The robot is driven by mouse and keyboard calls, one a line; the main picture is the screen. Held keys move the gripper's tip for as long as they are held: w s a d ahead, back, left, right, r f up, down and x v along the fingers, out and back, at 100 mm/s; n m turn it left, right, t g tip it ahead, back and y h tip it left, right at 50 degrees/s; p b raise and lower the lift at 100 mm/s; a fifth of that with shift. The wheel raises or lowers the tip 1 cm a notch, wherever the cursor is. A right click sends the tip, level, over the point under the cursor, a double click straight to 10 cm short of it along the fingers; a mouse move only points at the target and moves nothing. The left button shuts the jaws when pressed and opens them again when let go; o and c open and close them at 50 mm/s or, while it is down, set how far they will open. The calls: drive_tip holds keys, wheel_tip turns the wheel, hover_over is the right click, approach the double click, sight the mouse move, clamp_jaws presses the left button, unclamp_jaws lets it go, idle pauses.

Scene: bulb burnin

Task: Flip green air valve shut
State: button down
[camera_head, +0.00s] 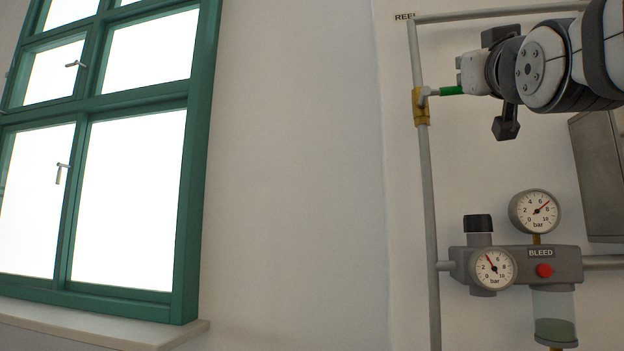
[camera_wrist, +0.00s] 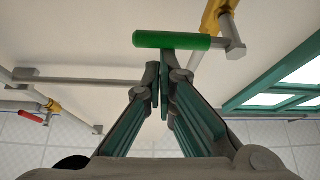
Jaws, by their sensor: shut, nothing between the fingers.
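The green valve handle (camera_head: 451,90) sticks out to the right from a brass valve body (camera_head: 421,106) on the vertical grey pipe. It lies crosswise to that pipe. In the wrist view the green handle (camera_wrist: 172,40) lies across the picture just beyond my fingertips, with the brass body (camera_wrist: 216,17) at its right end. My gripper (camera_wrist: 166,72) is shut with nothing between its fingers. Its tips are at or very near the handle; I cannot tell whether they touch. In the head view my gripper (camera_head: 472,74) is beside the handle's right end, and its fingertips are hard to make out.
A grey regulator block (camera_head: 517,264) with two gauges, a red button and a bowl is mounted below. A grey box (camera_head: 598,175) hangs at the right. A red-handled valve (camera_wrist: 31,117) shows at left in the wrist view. A green-framed window (camera_head: 190,160) is at left; bare wall lies between.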

wheel_tip(320, 180, up, 4)
drive_tip(key=p, duration=0.3)
drive_tip(key=b+v, duration=0.1)
drive_tip(key=v, duration=0.9)
drive_tip(key=shift+s+a, duration=0.25)
drive_tip(key=shift+a, duration=0.1)
drive_tip(key=shift+f, duration=0.1)
